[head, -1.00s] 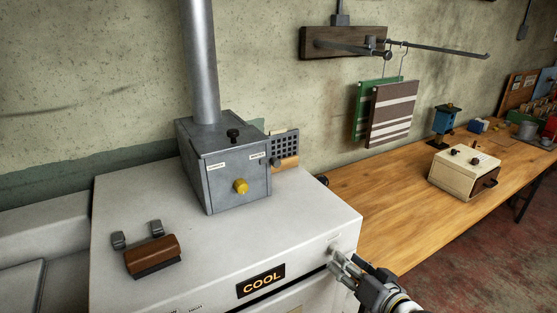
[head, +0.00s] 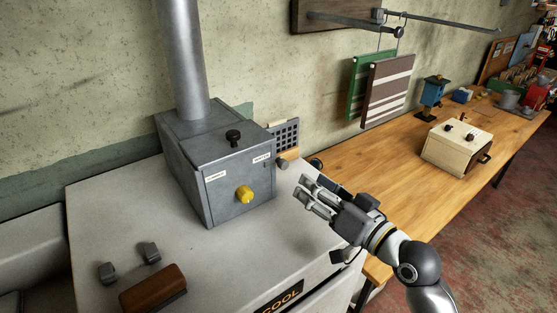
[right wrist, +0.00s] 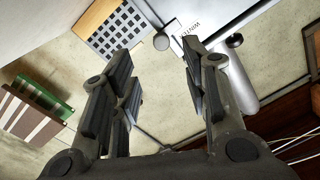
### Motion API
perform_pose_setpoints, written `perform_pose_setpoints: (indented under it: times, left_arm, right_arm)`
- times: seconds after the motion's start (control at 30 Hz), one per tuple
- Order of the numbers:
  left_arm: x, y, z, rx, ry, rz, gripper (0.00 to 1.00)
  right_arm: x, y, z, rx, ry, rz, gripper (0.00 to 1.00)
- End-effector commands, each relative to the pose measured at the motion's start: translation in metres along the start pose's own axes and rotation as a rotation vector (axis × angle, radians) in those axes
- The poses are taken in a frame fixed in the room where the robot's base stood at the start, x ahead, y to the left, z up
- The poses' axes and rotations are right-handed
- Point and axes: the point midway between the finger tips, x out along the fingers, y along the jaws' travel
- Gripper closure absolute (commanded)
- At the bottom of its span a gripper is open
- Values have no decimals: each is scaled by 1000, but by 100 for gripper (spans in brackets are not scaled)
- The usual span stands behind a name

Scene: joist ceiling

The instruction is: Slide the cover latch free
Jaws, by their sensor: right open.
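A grey metal box (head: 215,180) stands on a white machine top. It has a yellow knob (head: 244,194) on its front, a black knob (head: 233,136) on its lid and a small grey round knob (head: 282,164) at its right side, which also shows in the right wrist view (right wrist: 161,41). I cannot tell which part is the cover latch. My right gripper (head: 306,195) is open and empty, to the right of the box and apart from it. In the right wrist view its fingers (right wrist: 158,75) are spread toward the box side. My left gripper is out of view.
A flue pipe (head: 184,60) rises from the box. A perforated panel (head: 285,135) is behind it. A brown handle block (head: 152,289) lies front left on the machine top (head: 110,215). A wooden bench (head: 385,150) with a cream box (head: 458,146) runs along the right.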

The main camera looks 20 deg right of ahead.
Motion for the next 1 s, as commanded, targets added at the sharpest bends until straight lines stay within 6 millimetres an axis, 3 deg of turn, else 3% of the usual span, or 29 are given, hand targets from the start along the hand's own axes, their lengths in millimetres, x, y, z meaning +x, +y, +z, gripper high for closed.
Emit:
perform_pose_setpoints:
  times: [0.3, 0.5, 0.73, 0.93, 1.0]
  left_arm:
    - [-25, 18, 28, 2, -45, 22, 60]
    - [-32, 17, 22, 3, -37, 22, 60]
    - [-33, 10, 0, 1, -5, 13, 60]
    - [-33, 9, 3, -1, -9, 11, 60]
    - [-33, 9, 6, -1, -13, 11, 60]
  right_arm:
    - [60, -2, -4, 3, 0, -2, 58]
    - [87, -1, -2, 1, 0, -1, 58]
    - [98, 0, 0, -1, -1, 0, 58]
    - [98, 0, 0, -1, -1, -1, 58]
    - [98, 0, 0, -1, -1, -1, 66]
